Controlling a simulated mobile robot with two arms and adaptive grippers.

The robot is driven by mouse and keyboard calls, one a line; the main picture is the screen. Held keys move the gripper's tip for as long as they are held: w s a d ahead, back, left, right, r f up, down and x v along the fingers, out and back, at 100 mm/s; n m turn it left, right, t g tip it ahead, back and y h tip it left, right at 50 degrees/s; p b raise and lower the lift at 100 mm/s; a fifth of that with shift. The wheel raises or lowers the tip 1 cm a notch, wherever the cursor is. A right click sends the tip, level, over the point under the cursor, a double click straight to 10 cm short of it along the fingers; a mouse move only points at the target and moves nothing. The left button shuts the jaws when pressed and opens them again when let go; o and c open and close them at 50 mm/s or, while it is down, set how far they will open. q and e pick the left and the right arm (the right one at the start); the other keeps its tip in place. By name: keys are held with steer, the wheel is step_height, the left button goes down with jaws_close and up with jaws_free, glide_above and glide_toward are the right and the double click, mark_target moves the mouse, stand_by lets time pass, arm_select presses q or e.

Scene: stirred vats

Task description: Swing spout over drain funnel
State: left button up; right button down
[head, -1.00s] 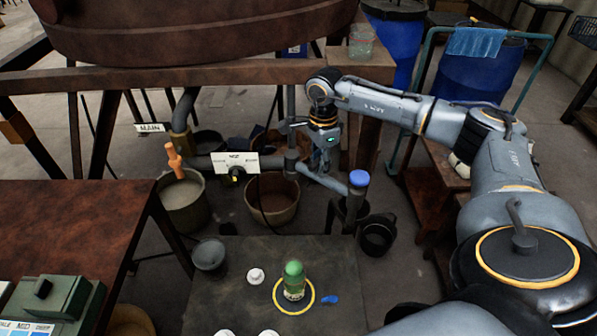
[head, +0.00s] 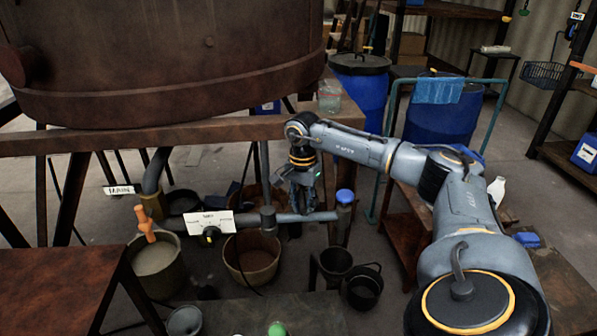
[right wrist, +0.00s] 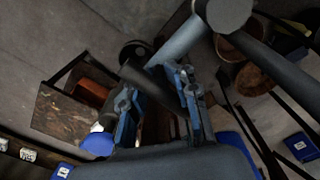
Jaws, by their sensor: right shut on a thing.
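The spout (head: 312,217) is a grey pipe arm reaching right from an upright pipe joint (head: 268,219), with a blue-capped end (head: 345,196). My right gripper (head: 303,203) is shut on the spout partway along it. In the right wrist view its two blue-padded fingers (right wrist: 158,98) lie on either side of the dark pipe. A dark, open vessel (head: 335,263), possibly the drain funnel, stands below and nearer than the spout's end; I cannot tell for sure. The exact contact is partly hidden by the fingers. My left gripper is not in view.
A brown bowl (head: 250,258) stands beneath the pipe, and a black bucket (head: 363,288) stands beside the dark vessel. A valve with a white sign (head: 209,223) is left of the joint. The wooden beam (head: 160,135) under the big vat runs behind the arm.

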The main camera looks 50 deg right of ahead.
steer(key=shift+w+d+r, duration=0.25)
steer(key=shift+d, duration=0.1)
steer(key=c, duration=1.3)
jaws_free()
steer(key=o, duration=0.3)
steer(key=shift+f, duration=0.25)
steer(key=shift+a, duration=0.1)
step_height(320, 180, up, 12)
steer(key=shift+s+r, duration=0.1)
